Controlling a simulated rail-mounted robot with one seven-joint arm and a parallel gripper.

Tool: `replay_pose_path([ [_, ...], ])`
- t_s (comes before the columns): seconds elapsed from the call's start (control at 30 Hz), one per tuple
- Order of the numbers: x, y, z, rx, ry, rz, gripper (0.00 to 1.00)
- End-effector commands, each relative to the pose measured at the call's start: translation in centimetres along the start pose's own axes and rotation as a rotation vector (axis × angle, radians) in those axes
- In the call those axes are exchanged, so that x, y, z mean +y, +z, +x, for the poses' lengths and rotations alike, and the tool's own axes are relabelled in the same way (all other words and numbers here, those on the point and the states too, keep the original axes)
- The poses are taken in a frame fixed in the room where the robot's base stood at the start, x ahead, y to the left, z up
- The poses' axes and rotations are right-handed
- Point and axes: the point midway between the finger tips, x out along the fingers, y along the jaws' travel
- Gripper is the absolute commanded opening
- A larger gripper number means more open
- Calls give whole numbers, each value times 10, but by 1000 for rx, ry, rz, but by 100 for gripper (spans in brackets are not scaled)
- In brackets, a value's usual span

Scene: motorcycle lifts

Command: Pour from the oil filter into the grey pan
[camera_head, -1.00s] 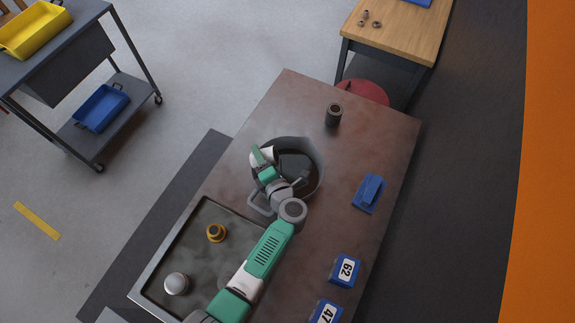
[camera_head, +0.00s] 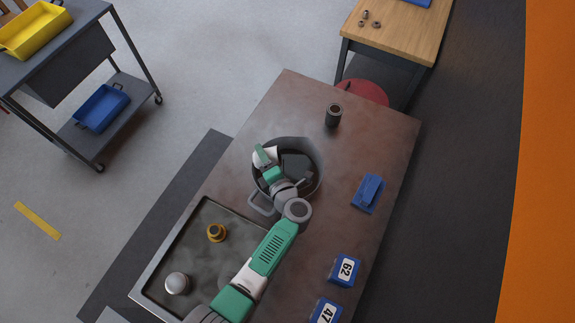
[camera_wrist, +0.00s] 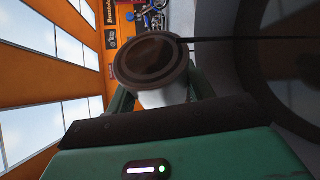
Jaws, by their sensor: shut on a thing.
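My gripper (camera_wrist: 158,92) is shut on the oil filter (camera_wrist: 165,98), a white cylinder with a dark ringed end and a brown middle. The ringed end faces the wrist camera. In the head view my gripper (camera_head: 263,158) is over the left part of the grey pan (camera_head: 314,155), inside its rim outline. The filter there is a small pale patch partly merged with the gripper. The pan is round and deep, with a dark inside, and fills the right of the wrist view (camera_wrist: 285,80). I see no clear stream of liquid; the filter's exact tilt is hard to tell.
A shallow tray (camera_head: 205,203) left of my arm holds a yellow ring-shaped part (camera_head: 216,233) and a silver round part (camera_head: 177,284). A dark cylinder (camera_head: 333,116) stands behind the pan.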

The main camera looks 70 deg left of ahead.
Motion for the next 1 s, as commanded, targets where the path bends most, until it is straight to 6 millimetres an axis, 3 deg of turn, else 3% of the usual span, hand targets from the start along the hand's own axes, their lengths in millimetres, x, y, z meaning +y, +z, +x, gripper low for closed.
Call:
replay_pose_path([
  [1.0, 3, 7, -2, 4, 33, 75, 19],
])
